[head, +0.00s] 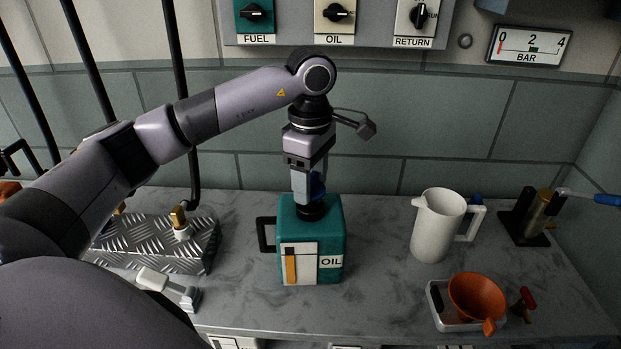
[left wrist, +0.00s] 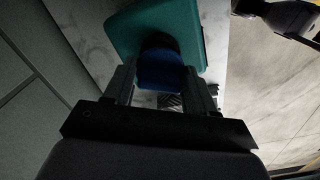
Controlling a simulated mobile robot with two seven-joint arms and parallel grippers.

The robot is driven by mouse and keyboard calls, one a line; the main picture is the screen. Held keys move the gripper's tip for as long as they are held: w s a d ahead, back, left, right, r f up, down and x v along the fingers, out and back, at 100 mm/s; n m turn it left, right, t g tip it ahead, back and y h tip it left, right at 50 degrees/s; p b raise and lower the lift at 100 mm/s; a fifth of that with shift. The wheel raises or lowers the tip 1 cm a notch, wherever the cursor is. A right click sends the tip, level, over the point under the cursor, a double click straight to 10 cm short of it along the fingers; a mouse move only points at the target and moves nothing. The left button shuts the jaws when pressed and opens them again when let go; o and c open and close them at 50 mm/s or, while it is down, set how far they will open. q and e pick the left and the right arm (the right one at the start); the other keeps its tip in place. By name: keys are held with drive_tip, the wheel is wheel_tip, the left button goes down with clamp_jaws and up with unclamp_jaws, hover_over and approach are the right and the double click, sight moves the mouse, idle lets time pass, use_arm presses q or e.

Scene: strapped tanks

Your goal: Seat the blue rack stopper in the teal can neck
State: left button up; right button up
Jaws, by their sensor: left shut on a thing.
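The teal can (head: 312,236), labelled OIL, stands upright on the grey counter with its dark handle on the left. My left gripper (head: 310,196) points straight down over the can's top, at the dark neck (head: 312,211). It is shut on the blue stopper (left wrist: 160,70), which sits between its two fingers in the left wrist view. The teal can top (left wrist: 150,22) lies just beyond the stopper there. The stopper is at the neck, but its lower end is hidden, so I cannot tell how deep it sits. My right gripper is not in view.
A white jug (head: 436,228) stands to the right, with a small blue thing (head: 477,198) partly behind it. An orange funnel (head: 477,295) rests in a white tray (head: 441,316). A ribbed metal plate (head: 150,240) lies left. Bare counter separates can and jug.

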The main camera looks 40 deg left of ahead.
use_arm(q)
drive_tip(key=shift+f+b, duration=1.05)
drive_tip(key=shift+f, duration=0.35)
drive_tip(key=o, duration=1.1)
drive_tip(key=shift+r, duration=3.6)
